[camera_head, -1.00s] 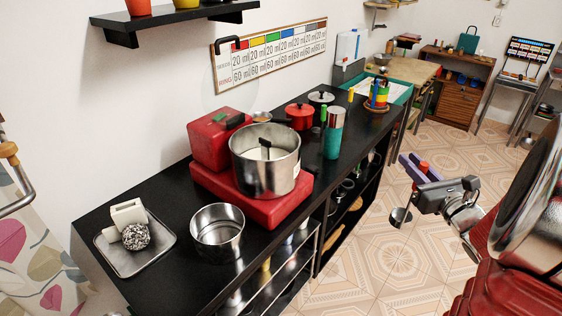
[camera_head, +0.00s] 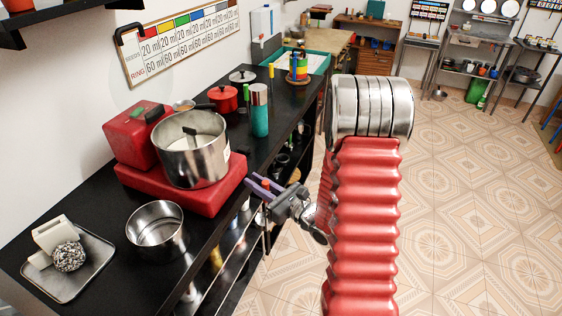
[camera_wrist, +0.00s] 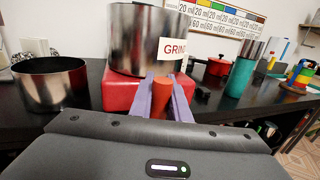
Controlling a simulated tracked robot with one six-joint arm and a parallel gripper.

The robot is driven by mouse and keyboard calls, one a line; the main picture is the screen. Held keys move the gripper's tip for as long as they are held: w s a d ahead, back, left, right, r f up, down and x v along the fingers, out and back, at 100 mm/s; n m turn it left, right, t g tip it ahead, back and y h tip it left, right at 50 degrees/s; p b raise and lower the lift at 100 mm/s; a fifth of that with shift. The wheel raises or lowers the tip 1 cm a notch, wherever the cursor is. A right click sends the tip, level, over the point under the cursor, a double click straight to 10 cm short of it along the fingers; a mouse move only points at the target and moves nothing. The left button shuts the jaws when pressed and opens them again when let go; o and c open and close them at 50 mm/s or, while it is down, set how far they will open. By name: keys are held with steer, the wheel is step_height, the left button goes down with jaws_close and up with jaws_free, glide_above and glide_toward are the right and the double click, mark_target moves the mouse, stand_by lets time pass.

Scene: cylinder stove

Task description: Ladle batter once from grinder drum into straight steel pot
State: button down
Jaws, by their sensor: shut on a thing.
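The steel grinder drum (camera_head: 207,165) stands on a red base, with pale batter and a dark bar inside. In the wrist view the drum (camera_wrist: 130,45) bears a partly hidden "GRIN…" label. The straight steel pot (camera_head: 141,234) stands open on the black counter, left of the base, and looks empty. My gripper (camera_head: 264,184) is beside the counter's front edge, right of the drum. Its purple fingers are shut on the ladle's orange-red handle (camera_wrist: 162,105). The ladle's bowl is not clear now.
A tray (camera_head: 90,275) with a white block and a speckled ball lies left of the pot. A teal-and-steel cylinder (camera_head: 260,118) and a red lidded pot (camera_head: 223,100) stand beyond the drum. Open shelves lie below the counter. Tiled floor (camera_head: 450,220) is clear at the right.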

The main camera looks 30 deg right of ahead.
steer(key=a+f, duration=0.3)
steer(key=s+a+f+n+y, duration=0.1)
steer(key=a+f, duration=0.2)
steer(key=a, duration=0.1)
steer(key=a+f+g+y, duration=0.1)
steer(key=a+f, duration=0.2)
steer(key=a, duration=0.1)
steer(key=shift+s+n, duration=0.15)
steer(key=shift+n, duration=0.25)
steer(key=shift+s, duration=0.1)
